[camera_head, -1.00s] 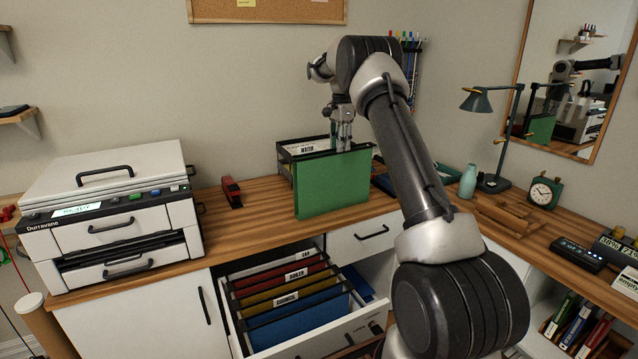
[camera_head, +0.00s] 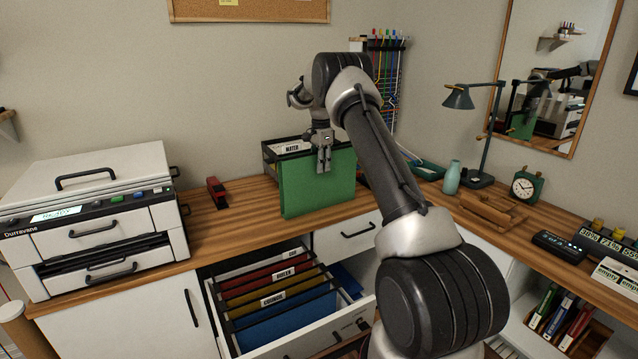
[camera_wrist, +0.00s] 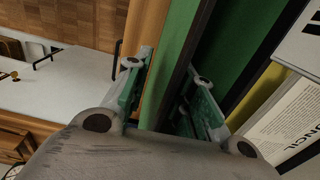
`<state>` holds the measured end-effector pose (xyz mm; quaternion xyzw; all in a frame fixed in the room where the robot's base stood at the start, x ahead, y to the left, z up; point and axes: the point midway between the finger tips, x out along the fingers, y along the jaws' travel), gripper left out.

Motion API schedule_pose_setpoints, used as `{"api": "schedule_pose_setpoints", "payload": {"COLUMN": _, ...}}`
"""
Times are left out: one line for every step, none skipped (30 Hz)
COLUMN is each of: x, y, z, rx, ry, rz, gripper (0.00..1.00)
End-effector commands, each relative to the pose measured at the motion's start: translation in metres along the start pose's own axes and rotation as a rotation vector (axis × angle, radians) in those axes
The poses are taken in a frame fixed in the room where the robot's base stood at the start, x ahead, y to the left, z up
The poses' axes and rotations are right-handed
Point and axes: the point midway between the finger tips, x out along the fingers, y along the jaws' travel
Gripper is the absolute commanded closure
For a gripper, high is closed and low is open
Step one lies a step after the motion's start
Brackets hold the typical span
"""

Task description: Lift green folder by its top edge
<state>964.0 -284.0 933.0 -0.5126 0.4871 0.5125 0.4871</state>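The green folder (camera_head: 308,192) stands upright on the desk, in front of a black file holder (camera_head: 270,158) with a white "WATER" label. My gripper (camera_head: 324,166) is at the folder's top edge, with a finger overlapping its front face. In the wrist view, my gripper's fingers (camera_wrist: 165,85) stand apart, one on each side of a narrow green band (camera_wrist: 178,45) and a dark edge. A wider green face (camera_wrist: 228,42) lies beyond the right finger. Exact finger contact is hidden.
A printer (camera_head: 95,210) and a red stapler (camera_head: 216,192) are to the left. An open drawer (camera_head: 350,318) below holds red, yellow and blue folders. A teal bottle (camera_head: 452,178), lamp (camera_head: 459,97) and clock (camera_head: 525,188) stand at the right.

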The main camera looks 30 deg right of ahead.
Motion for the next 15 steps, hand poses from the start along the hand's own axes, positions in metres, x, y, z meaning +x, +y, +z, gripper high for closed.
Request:
{"api": "schedule_pose_setpoints", "payload": {"x": 0.0000, "y": 0.0000, "z": 0.0000, "rx": 0.000, "ry": 0.000, "rz": 0.000, "gripper": 0.89}}
{"api": "schedule_pose_setpoints", "payload": {"x": -0.0001, "y": 0.0000, "z": 0.0000, "rx": 0.000, "ry": 0.000, "rz": 0.000, "gripper": 0.94}}
{"api": "schedule_pose_setpoints", "payload": {"x": -0.0001, "y": 0.0001, "z": 0.0000, "rx": 0.000, "ry": 0.000, "rz": 0.000, "gripper": 1.00}}
{"api": "schedule_pose_setpoints", "payload": {"x": -0.0002, "y": 0.0001, "z": 0.0000, "rx": 0.000, "ry": 0.000, "rz": 0.000, "gripper": 1.00}}
{"api": "schedule_pose_setpoints", "payload": {"x": -0.0002, "y": 0.0001, "z": 0.0000, "rx": 0.000, "ry": 0.000, "rz": 0.000, "gripper": 1.00}}
{"api": "schedule_pose_setpoints", "payload": {"x": -0.0002, "y": 0.0001, "z": 0.0000, "rx": 0.000, "ry": 0.000, "rz": 0.000, "gripper": 1.00}}
{"api": "schedule_pose_setpoints", "payload": {"x": -0.0002, "y": 0.0001, "z": 0.0000, "rx": 0.000, "ry": 0.000, "rz": 0.000, "gripper": 1.00}}
{"api": "schedule_pose_setpoints", "payload": {"x": -0.0002, "y": 0.0001, "z": 0.0000, "rx": 0.000, "ry": 0.000, "rz": 0.000, "gripper": 1.00}}
{"api": "schedule_pose_setpoints", "payload": {"x": -0.0003, "y": 0.0001, "z": 0.0000, "rx": 0.000, "ry": 0.000, "rz": 0.000, "gripper": 1.00}}
{"api": "schedule_pose_setpoints", "payload": {"x": -0.0005, "y": 0.0000, "z": 0.0000, "rx": 0.000, "ry": 0.000, "rz": 0.000, "gripper": 1.00}}
{"api": "schedule_pose_setpoints", "payload": {"x": -0.0005, "y": 0.0000, "z": 0.0000, "rx": 0.000, "ry": 0.000, "rz": 0.000, "gripper": 1.00}}
{"api": "schedule_pose_setpoints", "payload": {"x": -0.0006, "y": 0.0000, "z": 0.0000, "rx": 0.000, "ry": 0.000, "rz": 0.000, "gripper": 1.00}}
{"api": "schedule_pose_setpoints", "payload": {"x": -0.0006, "y": 0.0000, "z": 0.0000, "rx": 0.000, "ry": 0.000, "rz": 0.000, "gripper": 1.00}}
{"api": "schedule_pose_setpoints", "payload": {"x": -0.0006, "y": 0.0000, "z": 0.0000, "rx": 0.000, "ry": 0.000, "rz": 0.000, "gripper": 1.00}}
{"api": "schedule_pose_setpoints", "payload": {"x": -0.0009, "y": -0.0001, "z": 0.0000, "rx": 0.000, "ry": 0.000, "rz": 0.000, "gripper": 1.00}}
